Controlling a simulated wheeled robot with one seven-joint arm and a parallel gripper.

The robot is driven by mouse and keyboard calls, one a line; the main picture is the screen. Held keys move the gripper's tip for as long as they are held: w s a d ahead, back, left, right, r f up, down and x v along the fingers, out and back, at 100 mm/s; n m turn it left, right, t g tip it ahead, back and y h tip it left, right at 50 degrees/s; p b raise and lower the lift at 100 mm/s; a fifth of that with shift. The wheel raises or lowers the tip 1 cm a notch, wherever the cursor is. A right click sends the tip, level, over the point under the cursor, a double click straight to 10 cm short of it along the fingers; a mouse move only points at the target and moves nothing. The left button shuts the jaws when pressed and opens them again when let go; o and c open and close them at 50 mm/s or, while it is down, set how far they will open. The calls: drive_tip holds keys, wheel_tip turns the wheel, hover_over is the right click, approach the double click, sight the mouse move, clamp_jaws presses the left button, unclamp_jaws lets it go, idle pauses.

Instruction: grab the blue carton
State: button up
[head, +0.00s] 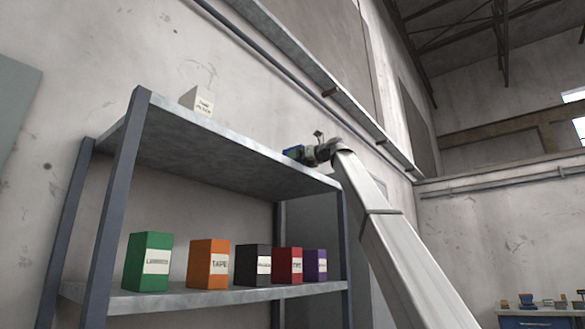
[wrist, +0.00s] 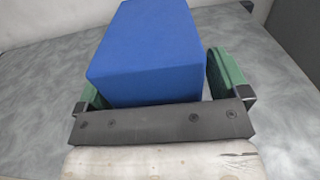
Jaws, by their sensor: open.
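The blue carton (wrist: 150,50) stands on the grey top shelf board in the wrist view. My gripper (wrist: 160,80) is open, with one green-padded finger to the left of the carton and one to the right. The right finger stands slightly apart from the carton's side; the left finger is mostly hidden behind the carton's lower corner. In the head view, my gripper (head: 308,154) is at the right end of the top shelf, and a small bit of the blue carton (head: 294,152) shows beside it.
The top shelf (head: 200,130) also bears a white carton (head: 198,101) towards its left end. The lower shelf (head: 200,298) holds several cartons, among them a green one (head: 149,262) and an orange one (head: 208,264). A wall stands close behind the rack. A workbench (head: 540,320) is far right.

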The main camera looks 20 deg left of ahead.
drive_tip(key=shift+a, duration=0.1)
drive_tip(key=c, duration=1.1)
drive_tip(key=shift+c, duration=0.2)
drive_tip(key=shift+r, duration=0.15)
